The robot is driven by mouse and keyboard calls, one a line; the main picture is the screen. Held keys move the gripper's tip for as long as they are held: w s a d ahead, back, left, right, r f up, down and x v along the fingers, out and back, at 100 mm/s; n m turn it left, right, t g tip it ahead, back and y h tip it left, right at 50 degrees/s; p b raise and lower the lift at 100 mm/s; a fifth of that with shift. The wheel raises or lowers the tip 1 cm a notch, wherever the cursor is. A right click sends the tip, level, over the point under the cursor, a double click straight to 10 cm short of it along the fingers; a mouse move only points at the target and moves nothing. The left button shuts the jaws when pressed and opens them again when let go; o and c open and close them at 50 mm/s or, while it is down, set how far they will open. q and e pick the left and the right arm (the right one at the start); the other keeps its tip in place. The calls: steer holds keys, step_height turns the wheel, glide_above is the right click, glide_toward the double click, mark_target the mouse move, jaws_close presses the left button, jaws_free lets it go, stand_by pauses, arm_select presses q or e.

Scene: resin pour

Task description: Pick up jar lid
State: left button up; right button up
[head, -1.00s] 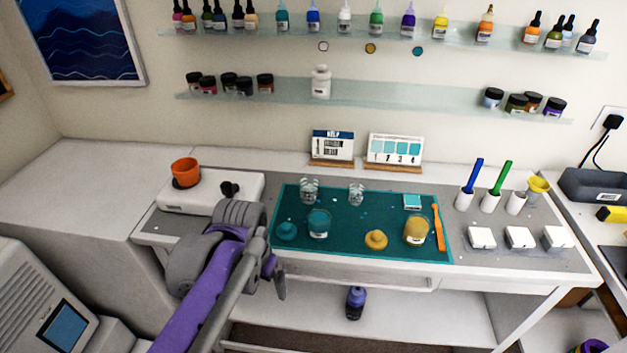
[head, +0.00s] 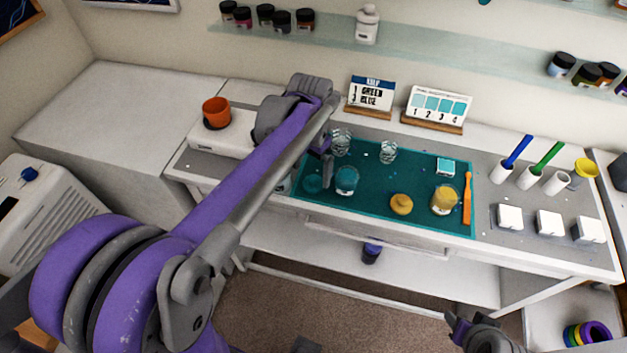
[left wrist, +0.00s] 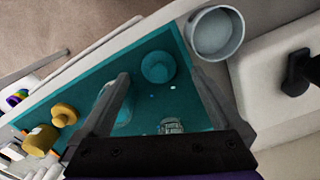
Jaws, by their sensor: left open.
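A teal jar lid (head: 312,184) lies on the left of the teal mat (head: 375,215), beside a jar of teal resin (head: 347,181). A yellow jar lid (head: 401,204) lies further right, beside an amber jar (head: 444,200). My left gripper (head: 322,168) is above the mat's left part. In the left wrist view its fingers (left wrist: 161,76) are open and empty; the teal lid (left wrist: 158,67) shows between and beyond their tips. The left finger partly hides the teal jar. My right gripper (head: 470,327) is at the bottom right, its jaws unclear.
Two clear glasses (head: 388,152) stand at the mat's back. A grey cup (left wrist: 215,33) stands off the mat, near the teal lid. An orange stick (head: 467,199) lies at the mat's right. An orange cup (head: 216,112) sits on a white device at left.

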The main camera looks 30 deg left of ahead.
mark_target(312, 179)
arm_select(q)
steer(key=shift+d+f, duration=0.1)
steer(key=shift+f, duration=1.85)
steer(key=c, duration=1.3)
